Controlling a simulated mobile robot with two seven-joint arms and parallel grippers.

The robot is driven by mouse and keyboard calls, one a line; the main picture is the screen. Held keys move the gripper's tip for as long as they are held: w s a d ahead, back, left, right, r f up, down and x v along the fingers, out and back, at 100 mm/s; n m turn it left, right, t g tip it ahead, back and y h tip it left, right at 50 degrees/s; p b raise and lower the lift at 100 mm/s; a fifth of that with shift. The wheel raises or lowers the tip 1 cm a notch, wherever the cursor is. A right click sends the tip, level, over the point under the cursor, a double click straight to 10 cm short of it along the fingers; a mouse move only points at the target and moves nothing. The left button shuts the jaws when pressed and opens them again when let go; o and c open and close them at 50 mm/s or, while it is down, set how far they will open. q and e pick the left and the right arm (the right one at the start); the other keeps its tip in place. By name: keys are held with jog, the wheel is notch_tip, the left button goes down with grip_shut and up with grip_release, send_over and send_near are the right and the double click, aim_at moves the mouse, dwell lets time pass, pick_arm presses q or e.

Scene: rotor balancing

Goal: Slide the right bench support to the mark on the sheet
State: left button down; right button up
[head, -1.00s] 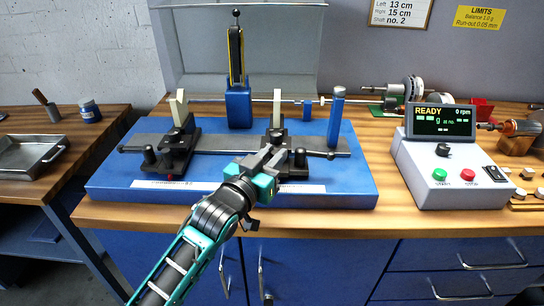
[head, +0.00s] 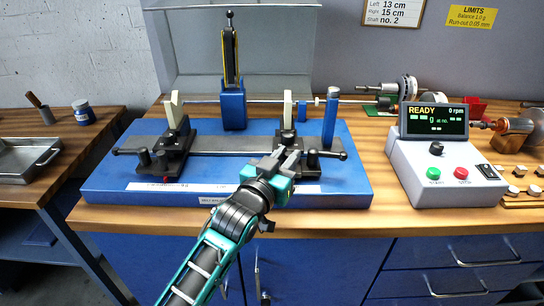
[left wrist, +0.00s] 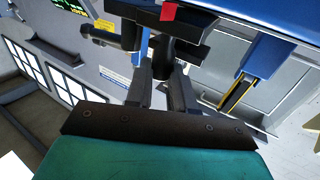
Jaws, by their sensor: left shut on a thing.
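The right bench support (head: 288,112), a dark base with a cream upright, stands on the rail (head: 225,143) of the blue balancing bench (head: 110,180). My left gripper (head: 286,160) is shut on a dark knob or post at the front of this support. In the left wrist view the fingers (left wrist: 160,88) close around that dark part, with a red tab (left wrist: 171,12) beyond it. The left bench support (head: 174,135) stands apart at the left of the rail. The sheet (head: 395,12) on the wall reads left 13 cm, right 15 cm, shaft no. 2. My right gripper is not visible.
A blue post (head: 331,118) stands just right of the right support. A white scale strip (head: 155,187) runs along the bench front, partly behind my arm. The READY control box (head: 440,180) stands to the right, and rotor parts (head: 408,86) lie behind it.

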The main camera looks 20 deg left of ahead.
pick_arm(q)
jog(key=shift+d, duration=0.1)
jog(key=c, duration=1.3)
grip_release()
jog(key=shift+o, duration=0.2)
jog(key=s+a, duration=0.2)
jog(key=s, duration=1)
jog(key=shift+s+a, duration=0.25)
jog(key=shift+s, duration=0.05)
jog(key=s+a+f+g, duration=0.1)
jog(key=s+f+g, duration=0.1)
jog(key=f, duration=0.5)
jog(key=s+a+f+g+y, duration=0.1)
jog(key=s+f+g, duration=0.1)
jog(key=s+f, duration=0.3)
jog(key=s+a+f+g, duration=0.1)
jog(key=s+f, duration=0.3)
jog(key=f, duration=0.7)
jog(key=shift+s+f+g, duration=0.15)
jog(key=shift+f+g, duration=0.1)
jog(key=shift+g, duration=0.65)
